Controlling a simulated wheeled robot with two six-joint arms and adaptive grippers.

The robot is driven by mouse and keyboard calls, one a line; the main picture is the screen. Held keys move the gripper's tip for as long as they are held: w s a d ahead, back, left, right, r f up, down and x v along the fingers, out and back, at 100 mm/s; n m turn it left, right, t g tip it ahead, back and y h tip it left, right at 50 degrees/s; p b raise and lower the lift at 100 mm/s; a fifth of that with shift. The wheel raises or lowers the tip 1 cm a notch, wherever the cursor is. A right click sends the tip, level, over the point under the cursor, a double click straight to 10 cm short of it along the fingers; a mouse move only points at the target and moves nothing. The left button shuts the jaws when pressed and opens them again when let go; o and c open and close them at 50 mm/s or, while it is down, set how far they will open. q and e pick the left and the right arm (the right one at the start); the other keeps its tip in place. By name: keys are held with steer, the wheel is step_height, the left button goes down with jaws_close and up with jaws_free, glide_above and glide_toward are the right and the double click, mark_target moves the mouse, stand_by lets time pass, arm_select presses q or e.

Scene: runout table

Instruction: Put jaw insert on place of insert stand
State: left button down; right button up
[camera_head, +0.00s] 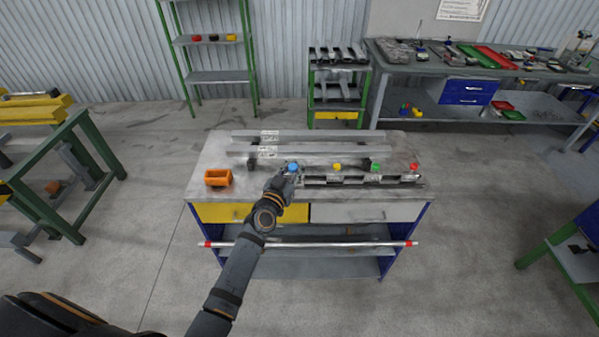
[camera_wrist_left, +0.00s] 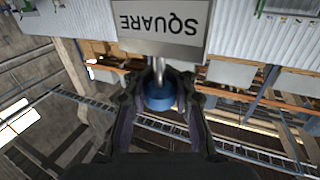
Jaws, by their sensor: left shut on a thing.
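My left gripper (camera_head: 288,176) is over the front of the table, at the left end of the insert stand (camera_head: 345,181). In the left wrist view my gripper (camera_wrist_left: 160,88) is shut on a blue knob (camera_wrist_left: 159,100) on a metal stem, with a plate marked SQUARE (camera_wrist_left: 165,28) beyond it. The blue knob (camera_head: 293,167) also shows in the head view. I take it as the jaw insert's handle; the insert's body is hidden there. Yellow (camera_head: 337,167), green (camera_head: 376,167) and red (camera_head: 414,167) knobs stand in a row along the stand. My right gripper is not in view.
Two long metal bars lie across the back of the table (camera_head: 214,153). An orange open box (camera_head: 218,177) sits at its left. A rod with red ends (camera_head: 345,244) runs across the table's front, below the drawers. Some tabletop around the orange box is bare.

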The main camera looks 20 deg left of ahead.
arm_select(q)
steer(key=s+f+b, duration=0.1)
steer(key=f, duration=0.1)
steer(key=s+d+f+b, duration=0.1)
steer(key=s+f+b, duration=0.2)
steer(key=f+b, duration=0.1)
steer(key=shift+s+d, duration=0.15)
steer(key=shift+s, duration=0.2)
steer(key=n+y+b, duration=0.1)
steer(key=y+b, duration=0.1)
steer(key=b, duration=0.2)
glide_toward(299, 183)
steer(key=f, duration=0.2)
steer(key=s+f, duration=0.1)
steer(key=shift+a+f, duration=0.4)
steer(key=shift+w, duration=0.15)
